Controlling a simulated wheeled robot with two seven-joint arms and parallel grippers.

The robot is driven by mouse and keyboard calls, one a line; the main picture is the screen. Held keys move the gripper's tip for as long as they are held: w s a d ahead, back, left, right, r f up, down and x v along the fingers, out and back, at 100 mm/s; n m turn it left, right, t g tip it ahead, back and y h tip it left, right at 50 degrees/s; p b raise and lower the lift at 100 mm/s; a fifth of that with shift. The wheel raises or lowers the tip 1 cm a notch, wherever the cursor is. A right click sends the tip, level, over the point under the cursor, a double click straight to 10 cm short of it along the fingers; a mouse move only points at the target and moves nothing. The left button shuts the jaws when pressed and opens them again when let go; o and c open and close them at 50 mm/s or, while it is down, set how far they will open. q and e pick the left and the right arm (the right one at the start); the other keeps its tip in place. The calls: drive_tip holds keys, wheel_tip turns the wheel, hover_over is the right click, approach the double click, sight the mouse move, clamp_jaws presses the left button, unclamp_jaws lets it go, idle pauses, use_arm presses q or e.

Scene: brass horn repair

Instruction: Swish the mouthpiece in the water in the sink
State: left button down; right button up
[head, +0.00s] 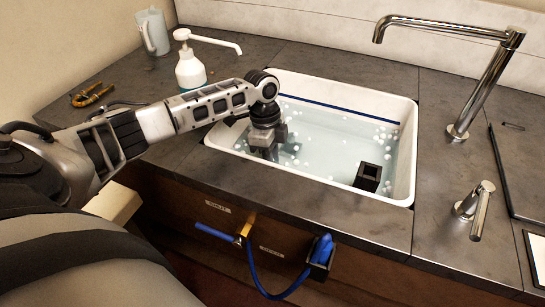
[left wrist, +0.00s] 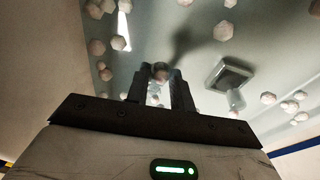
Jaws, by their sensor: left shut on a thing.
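My left gripper (head: 268,150) points down into the left part of the white sink (head: 408,180), with its fingers at the water (head: 335,140). In the left wrist view the two dark fingers (left wrist: 162,88) are shut on a small shiny rounded piece, the mouthpiece (left wrist: 160,70), of which only the end shows between them. The mouthpiece is hidden in the head view. I cannot tell how deep it sits in the water. My right gripper is in neither view.
Several white bubbles float around the gripper and along the far side. A black square holder (head: 368,176) stands in the sink's near right. A tap (head: 490,85), a lever (head: 480,205), a soap pump (head: 189,70) and a jug (head: 153,32) stand around. A blue hose (head: 262,287) hangs in front.

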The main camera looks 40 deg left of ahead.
use_arm(q)
drive_tip(key=shift+d, duration=0.15)
drive_tip(key=shift+w+d+p, duration=0.2)
drive_tip(key=shift+d+p, duration=0.05)
drive_tip(key=shift+d, duration=0.4)
drive_tip(key=shift+w+d+p, duration=0.15)
drive_tip(key=shift+d+p, duration=0.05)
drive_tip(key=shift+d, duration=0.45)
drive_tip(key=shift+a, duration=0.15)
drive_tip(key=shift+s+a+p, duration=0.2)
drive_tip(key=shift+a, duration=0.5)
drive_tip(key=shift+s+a+p, duration=0.15)
drive_tip(key=shift+a, duration=0.5)
drive_tip(key=shift+d, duration=0.1)
drive_tip(key=shift+w+d+p, duration=0.2)
drive_tip(key=shift+d, duration=0.5)
drive_tip(key=shift+w+d+p, duration=0.15)
drive_tip(key=shift+d+p, duration=0.05)
drive_tip(key=shift+d, duration=0.5)
drive_tip(key=shift+a, duration=0.15)
